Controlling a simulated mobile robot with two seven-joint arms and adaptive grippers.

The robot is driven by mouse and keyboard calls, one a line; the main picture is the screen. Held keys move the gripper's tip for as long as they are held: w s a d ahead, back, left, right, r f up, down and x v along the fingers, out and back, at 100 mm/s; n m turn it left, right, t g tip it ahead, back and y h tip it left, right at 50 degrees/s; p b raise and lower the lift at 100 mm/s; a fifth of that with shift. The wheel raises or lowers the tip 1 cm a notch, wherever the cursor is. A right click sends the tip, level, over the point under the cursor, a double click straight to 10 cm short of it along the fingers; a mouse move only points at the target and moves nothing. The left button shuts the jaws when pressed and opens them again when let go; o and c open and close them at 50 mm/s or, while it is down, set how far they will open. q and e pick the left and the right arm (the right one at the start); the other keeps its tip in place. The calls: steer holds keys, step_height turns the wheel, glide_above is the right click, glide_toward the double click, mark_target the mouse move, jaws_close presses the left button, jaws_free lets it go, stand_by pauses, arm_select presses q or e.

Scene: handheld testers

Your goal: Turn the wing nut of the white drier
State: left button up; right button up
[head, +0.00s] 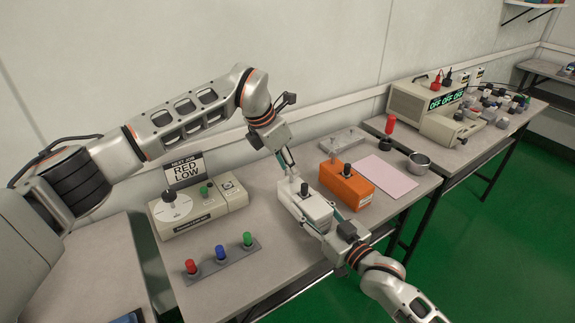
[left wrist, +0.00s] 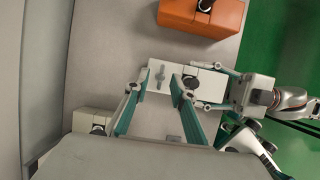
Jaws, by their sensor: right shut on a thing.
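The white drier (head: 300,208) is a white box with a black knob on the near table, left of a similar orange box. In the left wrist view, the white drier (left wrist: 190,72) shows a grey wing nut (left wrist: 160,77) on its top. My left gripper (head: 289,170) comes down over the drier's far end. Its fingers (left wrist: 159,82) are apart, with the wing nut in the gap between them; whether they touch it I cannot tell. My right gripper (head: 327,222) is shut on the drier's near end, with a finger on each side (left wrist: 216,89).
A beige tester (head: 180,212) and a strip of coloured knobs (head: 221,261) are on the left. The table's front edge lies near my right arm.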

arm_select(q)
jaws_close()
steer(key=shift+n, duration=0.4)
steer(key=n, duration=0.2)
steer(key=n+t+y, duration=0.1)
steer(key=shift+s+d+n+y, duration=0.2)
steer(key=shift+n+y, duration=0.1)
steer(key=shift+n, duration=0.1)
steer(key=n, duration=0.1)
steer(key=n+y, duration=0.1)
steer(key=n, duration=0.2)
steer(key=shift+d+n+t+y, duration=0.25)
steer(key=shift+n+t+y, duration=0.05)
steer(key=shift+t, duration=0.1)
steer(key=n, duration=0.1)
steer(key=n+y, duration=0.1)
steer(key=n, duration=0.1)
steer(key=n+y, duration=0.1)
steer(key=n, duration=0.1)
steer(key=shift+d, duration=0.3)
steer(key=shift+w+d+n+g+y, duration=0.1)
steer(key=shift+n+g+y, duration=0.25)
steer(key=shift+n, duration=0.7)
steer(key=shift+n+g+y, duration=0.25)
steer(key=shift+n+y, duration=0.1)
steer(key=shift+n, duration=0.7)
steer(key=shift+f, duration=0.1)
